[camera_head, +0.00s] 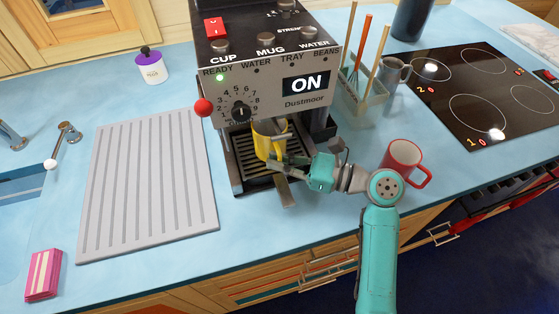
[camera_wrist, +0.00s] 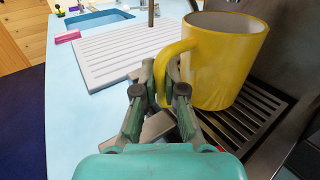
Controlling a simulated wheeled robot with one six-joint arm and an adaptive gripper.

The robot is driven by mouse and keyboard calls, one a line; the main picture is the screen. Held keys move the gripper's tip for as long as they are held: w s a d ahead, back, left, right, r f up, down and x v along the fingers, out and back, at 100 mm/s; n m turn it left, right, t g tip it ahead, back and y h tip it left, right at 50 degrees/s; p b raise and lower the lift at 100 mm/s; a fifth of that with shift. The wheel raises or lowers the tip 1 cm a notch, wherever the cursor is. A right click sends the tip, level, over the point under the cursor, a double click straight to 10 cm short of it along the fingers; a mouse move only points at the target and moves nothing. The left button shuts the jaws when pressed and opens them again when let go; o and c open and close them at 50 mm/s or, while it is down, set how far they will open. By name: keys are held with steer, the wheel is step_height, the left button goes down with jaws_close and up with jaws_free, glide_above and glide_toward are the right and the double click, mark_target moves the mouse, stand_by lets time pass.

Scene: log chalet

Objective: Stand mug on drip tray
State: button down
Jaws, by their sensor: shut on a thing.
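A yellow mug (camera_head: 268,142) is upright at the coffee machine's drip tray (camera_head: 254,183), under the machine's front. In the wrist view the yellow mug (camera_wrist: 222,62) stands over the dark slatted drip tray (camera_wrist: 236,124), with its handle toward my gripper. My gripper (camera_head: 279,163) is shut on the mug's handle; in the wrist view the fingers (camera_wrist: 166,92) pinch it from both sides. I cannot tell whether the mug's base touches the slats.
The coffee machine (camera_head: 266,89) reads ON. A red mug (camera_head: 403,163) stands on the counter right of my wrist. A utensil holder (camera_head: 360,101) and grey mug (camera_head: 394,74) are beside the machine. A ridged grey draining board (camera_head: 148,180) lies left.

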steer(key=shift+f, duration=0.25)
steer(key=c, duration=1.3)
jaws_free()
steer(key=shift+o, duration=0.2)
steer(key=shift+d+r, duration=0.1)
steer(key=v, duration=1.2)
